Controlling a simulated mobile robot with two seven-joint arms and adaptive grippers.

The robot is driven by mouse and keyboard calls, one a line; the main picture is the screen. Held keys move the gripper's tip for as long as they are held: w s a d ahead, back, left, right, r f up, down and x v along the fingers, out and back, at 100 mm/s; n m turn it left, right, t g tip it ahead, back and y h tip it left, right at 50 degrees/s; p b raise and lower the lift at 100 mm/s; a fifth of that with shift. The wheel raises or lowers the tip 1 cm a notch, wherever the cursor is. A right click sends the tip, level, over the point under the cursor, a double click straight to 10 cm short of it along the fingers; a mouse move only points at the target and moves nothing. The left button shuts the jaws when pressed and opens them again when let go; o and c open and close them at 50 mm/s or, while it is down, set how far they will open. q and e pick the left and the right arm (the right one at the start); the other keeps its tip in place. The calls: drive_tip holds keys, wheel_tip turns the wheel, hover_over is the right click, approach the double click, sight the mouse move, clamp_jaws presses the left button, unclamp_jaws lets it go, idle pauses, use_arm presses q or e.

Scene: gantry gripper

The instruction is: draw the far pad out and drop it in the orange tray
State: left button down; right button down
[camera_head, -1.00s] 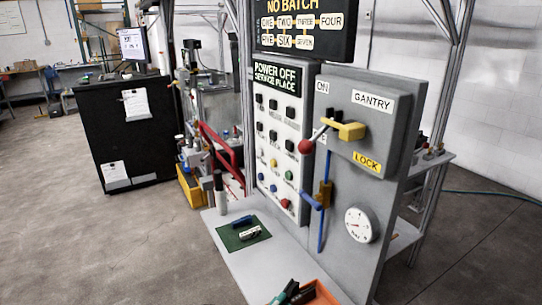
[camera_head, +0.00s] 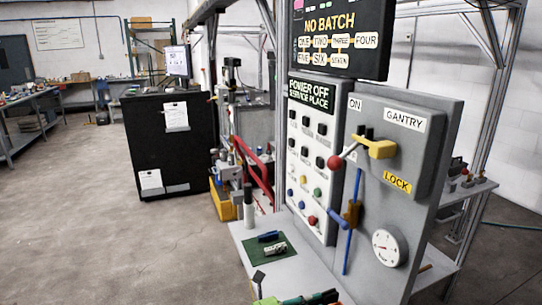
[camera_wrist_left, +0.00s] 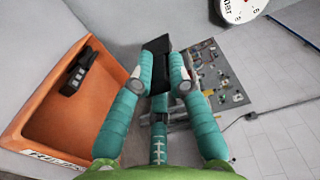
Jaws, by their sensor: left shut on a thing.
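My left gripper (camera_wrist_left: 160,85) has teal fingers closed around a black pad (camera_wrist_left: 157,50), which sticks out past the fingertips. In the head view my left gripper (camera_head: 308,298) is at the bottom edge, with the dark end of the pad (camera_head: 328,296) at its tips. The orange tray (camera_wrist_left: 60,118) lies to the left of my gripper in the wrist view. A small black piece (camera_wrist_left: 80,73) lies in it. The held pad is outside the tray, to its right. My right gripper is not in view.
A grey panel carries a yellow lever (camera_head: 376,149), a blue rod (camera_head: 349,245) and a round gauge (camera_head: 389,247). A green mat (camera_head: 256,254) with small parts lies on the ledge (camera_head: 298,272). A board with tools (camera_wrist_left: 218,75) is at right in the wrist view.

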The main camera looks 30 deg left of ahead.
use_arm(q)
drive_tip(key=shift+f+b, duration=1.4)
drive_tip(key=shift+f, duration=0.6)
drive_tip(key=c, duration=1.3)
unclamp_jaws()
drive_tip(key=shift+o, duration=0.9)
drive_tip(key=shift+s+a, duration=0.3)
drive_tip(key=shift+s, duration=0.05)
drive_tip(key=v, duration=1.1)
